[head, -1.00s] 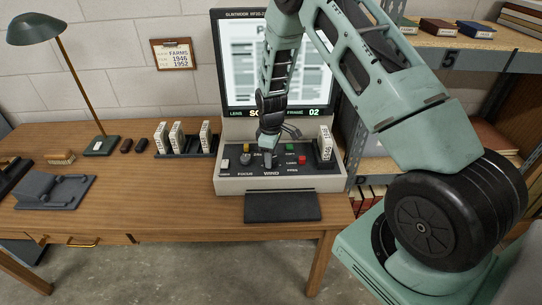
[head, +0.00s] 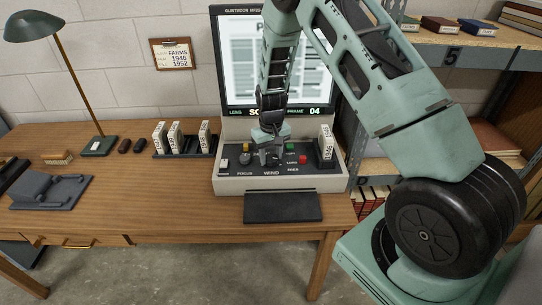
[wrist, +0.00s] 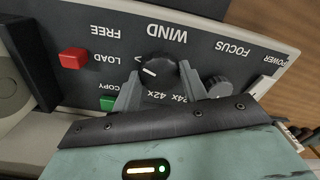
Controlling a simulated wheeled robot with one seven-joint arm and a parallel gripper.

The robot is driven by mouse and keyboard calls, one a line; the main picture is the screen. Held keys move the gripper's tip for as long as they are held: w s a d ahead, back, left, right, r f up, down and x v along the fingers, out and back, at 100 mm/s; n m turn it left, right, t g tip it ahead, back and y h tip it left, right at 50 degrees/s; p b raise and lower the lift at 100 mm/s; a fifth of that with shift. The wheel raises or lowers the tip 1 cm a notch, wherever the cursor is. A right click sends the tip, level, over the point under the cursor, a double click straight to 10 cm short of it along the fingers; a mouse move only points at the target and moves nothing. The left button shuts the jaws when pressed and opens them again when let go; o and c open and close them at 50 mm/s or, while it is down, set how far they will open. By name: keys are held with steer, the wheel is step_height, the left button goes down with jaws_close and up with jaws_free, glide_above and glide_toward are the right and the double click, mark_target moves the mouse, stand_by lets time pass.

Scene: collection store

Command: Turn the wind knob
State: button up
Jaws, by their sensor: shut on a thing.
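The wind knob (wrist: 157,72) is a round black dial with a white pointer line, beside the WIND label on the reader's grey control panel (wrist: 115,28). My gripper (wrist: 158,86) is shut on it, one finger on each side, in the wrist view. In the head view my gripper (head: 268,160) reaches down to the panel and hides most of the knob. The reader's screen (head: 245,62) is lit and its strip reads FRAME 04.
The focus knob (wrist: 218,87) sits close beside one finger. A red button (wrist: 72,59) and a green button (wrist: 107,103) lie on the other side. A slotted holder with white boxes (head: 176,137) stands left of the reader. A dark tray (head: 282,207) lies in front.

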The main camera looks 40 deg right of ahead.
mark_target(271, 157)
steer(key=shift+m, duration=0.9)
steer(key=o, duration=1)
steer(key=shift+r, duration=0.2)
step_height(271, 157, up, 17)
steer(key=b, duration=0.2)
steer(key=shift+b, duration=0.3)
